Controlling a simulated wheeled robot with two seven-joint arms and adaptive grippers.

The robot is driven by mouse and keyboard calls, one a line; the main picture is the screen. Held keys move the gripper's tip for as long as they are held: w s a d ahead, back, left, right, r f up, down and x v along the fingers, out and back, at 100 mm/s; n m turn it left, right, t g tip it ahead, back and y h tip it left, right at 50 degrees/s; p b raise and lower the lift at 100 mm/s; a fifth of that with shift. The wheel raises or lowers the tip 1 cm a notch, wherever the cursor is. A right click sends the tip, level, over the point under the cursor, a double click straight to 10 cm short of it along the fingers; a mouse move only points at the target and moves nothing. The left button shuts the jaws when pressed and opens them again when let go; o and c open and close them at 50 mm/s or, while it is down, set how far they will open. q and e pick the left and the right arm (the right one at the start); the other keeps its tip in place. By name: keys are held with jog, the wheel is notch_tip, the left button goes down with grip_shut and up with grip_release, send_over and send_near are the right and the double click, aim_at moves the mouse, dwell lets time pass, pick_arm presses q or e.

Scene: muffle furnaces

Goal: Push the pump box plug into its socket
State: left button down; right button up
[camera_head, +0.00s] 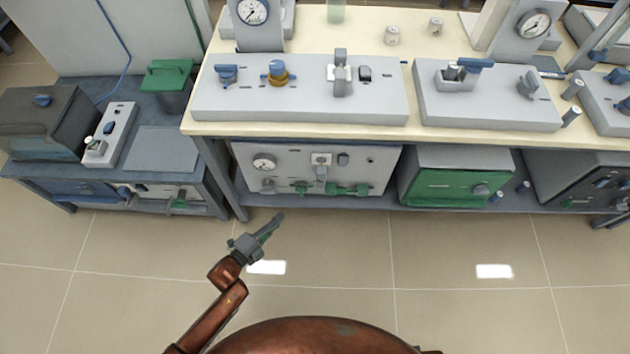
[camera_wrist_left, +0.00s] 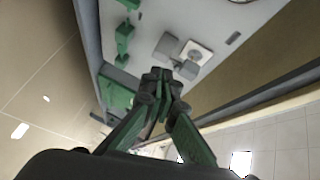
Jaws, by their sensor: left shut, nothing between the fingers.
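The pump box (camera_head: 380,160) stands on the lower shelf, its pale front panel carrying a round gauge (camera_head: 264,162) and green valves (camera_head: 348,189). A light square socket plate (camera_head: 321,158) is at its upper middle, with a grey plug (camera_head: 321,173) at its lower edge. In the left wrist view, the socket plate (camera_wrist_left: 196,53) and grey plug (camera_wrist_left: 186,69) are just beyond the fingertips; I cannot tell how deep the plug sits. My left gripper (camera_head: 278,218) is shut and empty, in front of and below the box. It also shows in the wrist view (camera_wrist_left: 160,75). My right gripper is not seen.
A green-fronted box (camera_head: 452,190) stands right of the pump box on the lower shelf. A table leg (camera_head: 226,180) is at its left. The bench top (camera_head: 330,134) overhangs the box. The floor (camera_head: 340,250) in front is clear.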

pick_arm(q)
jog(key=d+r+m+h+b, duration=0.2)
jog(key=d+r+m+h, duration=0.1)
jog(key=d+r+m, duration=0.15)
pick_arm(e)
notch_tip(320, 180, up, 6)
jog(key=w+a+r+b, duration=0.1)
jog(key=b, duration=0.1)
pick_arm(q)
jog(key=b, duration=0.2)
send_near(323, 178)
jog(key=d, duration=0.4)
jog(key=w+b, duration=0.1)
jog(key=w, duration=0.2)
jog(key=shift+w+n, duration=0.25)
jog(key=shift+w+r+b, duration=0.15)
jog(key=shift+w+b, duration=0.15)
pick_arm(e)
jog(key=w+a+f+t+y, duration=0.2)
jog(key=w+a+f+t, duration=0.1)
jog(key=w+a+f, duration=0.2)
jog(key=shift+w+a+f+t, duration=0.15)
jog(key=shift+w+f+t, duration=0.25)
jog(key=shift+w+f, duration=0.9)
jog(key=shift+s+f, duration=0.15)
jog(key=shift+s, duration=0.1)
